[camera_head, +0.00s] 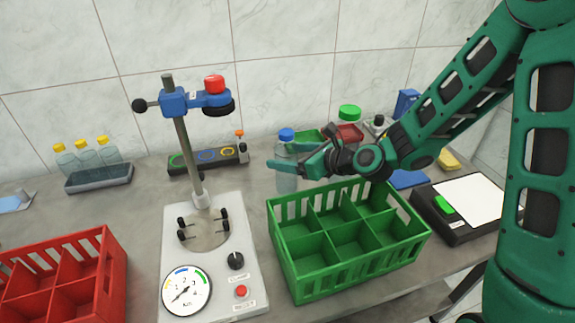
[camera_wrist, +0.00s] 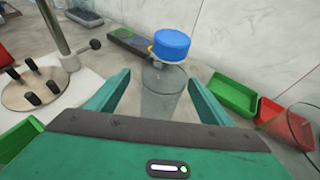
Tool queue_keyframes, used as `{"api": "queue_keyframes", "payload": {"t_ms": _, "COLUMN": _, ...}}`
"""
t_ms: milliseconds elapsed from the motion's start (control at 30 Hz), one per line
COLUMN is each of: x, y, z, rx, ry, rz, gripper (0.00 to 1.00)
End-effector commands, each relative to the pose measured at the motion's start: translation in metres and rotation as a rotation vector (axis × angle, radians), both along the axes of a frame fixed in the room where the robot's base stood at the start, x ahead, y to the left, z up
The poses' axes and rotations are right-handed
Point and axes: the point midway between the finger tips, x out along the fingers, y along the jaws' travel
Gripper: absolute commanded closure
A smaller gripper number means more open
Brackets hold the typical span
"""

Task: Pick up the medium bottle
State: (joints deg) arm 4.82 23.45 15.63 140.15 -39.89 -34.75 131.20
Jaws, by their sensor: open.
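The bottle with the blue cap (camera_head: 286,136) appears to be the medium one, between the small yellow-capped bottles (camera_head: 87,158) and the green-capped bottle (camera_head: 348,118). It is clear and stands upright on the counter behind the green crate (camera_head: 345,275). My gripper (camera_head: 284,158) is open at this bottle. In the wrist view the bottle (camera_wrist: 160,95) stands between the two fingers of my gripper (camera_wrist: 158,82), with visible gaps on both sides. Its blue cap rises above the fingers. The lower part of the bottle is hidden by my gripper's body.
A press stand with a gauge (camera_head: 187,289) stands left of the green crate, and a red crate (camera_head: 75,240) at far left. A dark strip with coloured rings (camera_head: 207,158) lies behind. Green (camera_wrist: 232,97) and red trays (camera_wrist: 283,125) sit right of the bottle. A scale (camera_head: 470,205) is at right.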

Motion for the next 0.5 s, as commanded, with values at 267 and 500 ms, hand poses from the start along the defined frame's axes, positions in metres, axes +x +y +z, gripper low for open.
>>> {"api": "queue_keyframes", "payload": {"t_ms": 267, "x": 0.019, "y": 0.017, "z": -0.01, "rx": 0.001, "ry": 0.0, "rz": 0.005, "gripper": 0.26}}
{"api": "queue_keyframes", "payload": {"t_ms": 500, "x": 0.037, "y": 0.033, "z": -0.02, "rx": 0.0, "ry": 0.0, "rz": 0.002, "gripper": 0.26}}
